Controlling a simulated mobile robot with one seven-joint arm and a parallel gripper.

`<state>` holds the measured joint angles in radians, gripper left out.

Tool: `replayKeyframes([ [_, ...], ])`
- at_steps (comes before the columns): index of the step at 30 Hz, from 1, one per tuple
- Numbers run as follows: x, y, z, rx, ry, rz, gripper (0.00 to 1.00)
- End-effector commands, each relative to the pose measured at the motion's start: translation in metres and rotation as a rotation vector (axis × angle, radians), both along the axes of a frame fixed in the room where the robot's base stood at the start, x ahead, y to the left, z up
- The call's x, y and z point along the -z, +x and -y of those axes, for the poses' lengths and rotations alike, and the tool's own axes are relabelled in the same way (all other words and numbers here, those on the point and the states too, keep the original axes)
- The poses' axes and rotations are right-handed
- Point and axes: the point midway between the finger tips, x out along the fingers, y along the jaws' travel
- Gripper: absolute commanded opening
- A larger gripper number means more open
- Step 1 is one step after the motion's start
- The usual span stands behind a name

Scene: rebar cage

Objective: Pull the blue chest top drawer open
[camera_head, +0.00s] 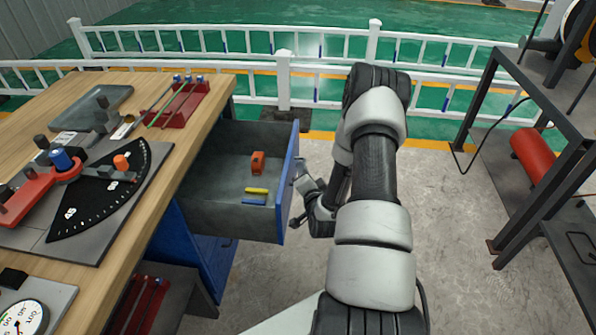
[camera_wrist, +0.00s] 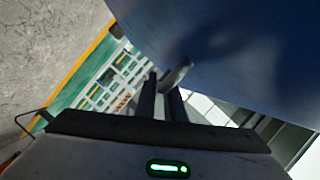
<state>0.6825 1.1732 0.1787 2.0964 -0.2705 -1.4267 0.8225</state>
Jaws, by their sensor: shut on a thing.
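The blue chest (camera_head: 190,248) stands under the wooden workbench. Its top drawer (camera_head: 289,185) is pulled well out to the right in the head view, with its grey inside showing. The drawer's blue front fills the upper right of the wrist view (camera_wrist: 235,60). My gripper (camera_head: 303,184) is at the outer side of the drawer front, partly hidden by my arm. In the wrist view its two fingers (camera_wrist: 163,92) are close together on the metal drawer handle (camera_wrist: 178,73). The grip itself is small and dark in the head view.
An orange object (camera_head: 258,162) and yellow and blue pieces (camera_head: 256,196) lie in the drawer. The workbench (camera_head: 190,130) holds a dial plate and tools. A dark metal rack (camera_head: 520,130) stands at right. White railings (camera_head: 330,80) run behind. Concrete floor lies clear between drawer and rack.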

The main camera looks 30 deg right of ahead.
Motion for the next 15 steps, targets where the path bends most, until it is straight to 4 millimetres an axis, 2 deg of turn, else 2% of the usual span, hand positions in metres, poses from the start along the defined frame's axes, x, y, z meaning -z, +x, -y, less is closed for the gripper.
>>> replayKeyframes([
  [8,0.0013,-0.0008,-0.0012,-0.002,0.002,-0.003,0.00],
  [9,0.0013,-0.0007,-0.0012,-0.002,0.002,-0.003,0.16],
  [15,0.0008,-0.0003,-0.0008,-0.001,0.001,-0.002,0.17],
])
